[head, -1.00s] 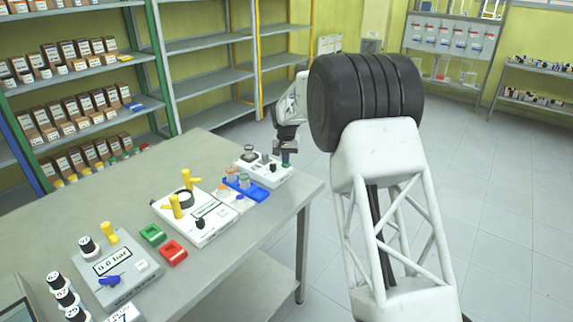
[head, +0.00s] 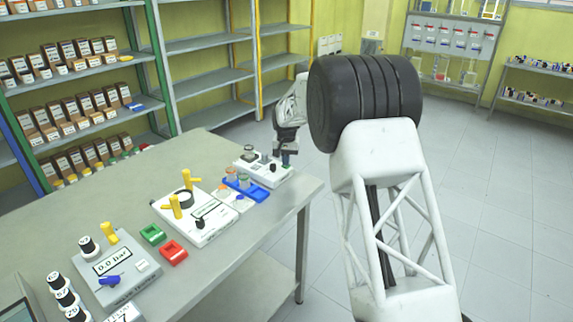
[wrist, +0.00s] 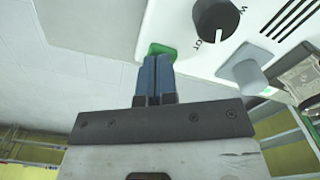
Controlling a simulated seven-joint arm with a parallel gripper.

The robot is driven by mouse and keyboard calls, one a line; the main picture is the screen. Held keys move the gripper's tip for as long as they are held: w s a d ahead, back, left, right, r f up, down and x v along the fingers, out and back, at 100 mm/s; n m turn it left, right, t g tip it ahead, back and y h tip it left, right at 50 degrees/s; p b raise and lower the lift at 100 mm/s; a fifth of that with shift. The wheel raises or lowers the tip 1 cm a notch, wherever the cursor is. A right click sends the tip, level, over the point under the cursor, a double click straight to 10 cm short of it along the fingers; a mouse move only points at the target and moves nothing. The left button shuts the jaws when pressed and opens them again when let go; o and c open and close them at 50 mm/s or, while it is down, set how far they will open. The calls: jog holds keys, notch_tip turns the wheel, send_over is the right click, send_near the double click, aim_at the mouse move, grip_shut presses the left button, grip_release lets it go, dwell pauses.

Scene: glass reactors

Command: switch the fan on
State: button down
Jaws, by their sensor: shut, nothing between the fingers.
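A white device box (head: 252,172) with a black knob stands at the far right corner of the table. In the wrist view the white box (wrist: 205,45) shows a black dial (wrist: 216,18) with partly hidden lettering, slots and a green switch (wrist: 158,48) at its edge. My gripper (head: 287,160) is at the right end of this box, pointing down. In the wrist view my gripper (wrist: 155,58) has its blue fingers together and empty, with the tips at the green switch. Whether they touch it cannot be told. The tips hide part of the switch.
A grey knob (wrist: 245,75) juts from the box beside the fingers. A blue tray (head: 252,190) and a white device with yellow handles (head: 195,218) stand nearby. Red (head: 173,252) and green (head: 152,234) blocks lie closer. The table's right edge is close to my gripper.

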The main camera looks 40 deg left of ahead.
jog(key=shift+r, duration=1)
jog(key=shift+r, duration=0.1)
jog(key=shift+r, duration=2.4)
